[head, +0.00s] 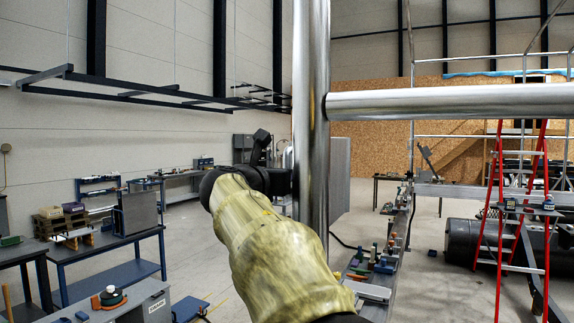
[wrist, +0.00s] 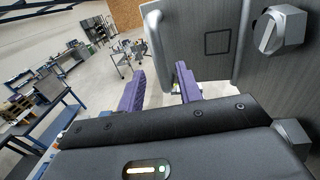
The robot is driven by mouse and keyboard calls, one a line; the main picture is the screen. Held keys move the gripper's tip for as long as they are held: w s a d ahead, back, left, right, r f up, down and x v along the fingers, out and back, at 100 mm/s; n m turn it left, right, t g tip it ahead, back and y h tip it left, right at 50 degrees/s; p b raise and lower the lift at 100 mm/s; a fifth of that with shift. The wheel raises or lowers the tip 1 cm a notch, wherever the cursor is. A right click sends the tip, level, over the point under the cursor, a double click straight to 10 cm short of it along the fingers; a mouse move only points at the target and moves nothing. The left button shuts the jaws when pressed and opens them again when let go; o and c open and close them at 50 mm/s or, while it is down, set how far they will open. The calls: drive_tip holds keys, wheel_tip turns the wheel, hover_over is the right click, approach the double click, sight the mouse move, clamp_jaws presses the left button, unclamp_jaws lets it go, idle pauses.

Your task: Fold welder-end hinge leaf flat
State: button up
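A grey metal panel (wrist: 195,40), which looks like the hinge leaf, stands upright ahead of my gripper in the wrist view. My gripper (wrist: 160,78) is open, with two purple fingers apart. The right finger is close to the handle-like edge; I cannot tell whether they touch. Floor shows between the fingers. In the head view a grey panel (head: 340,172) shows behind a steel post, and the post hides my fingers.
A vertical steel post (head: 311,120) and a horizontal tube (head: 450,102) stand close in front. A grey metal knob (wrist: 281,30) juts out at upper right in the wrist view. Blue workbenches (head: 105,270) are at left, a red ladder (head: 490,210) at right.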

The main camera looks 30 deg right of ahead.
drive_tip(key=p+x, duration=0.2)
drive_tip(key=x, duration=0.3)
drive_tip(key=shift+w+d, duration=0.2)
drive_tip(key=shift+w, duration=0.05)
clamp_jaws()
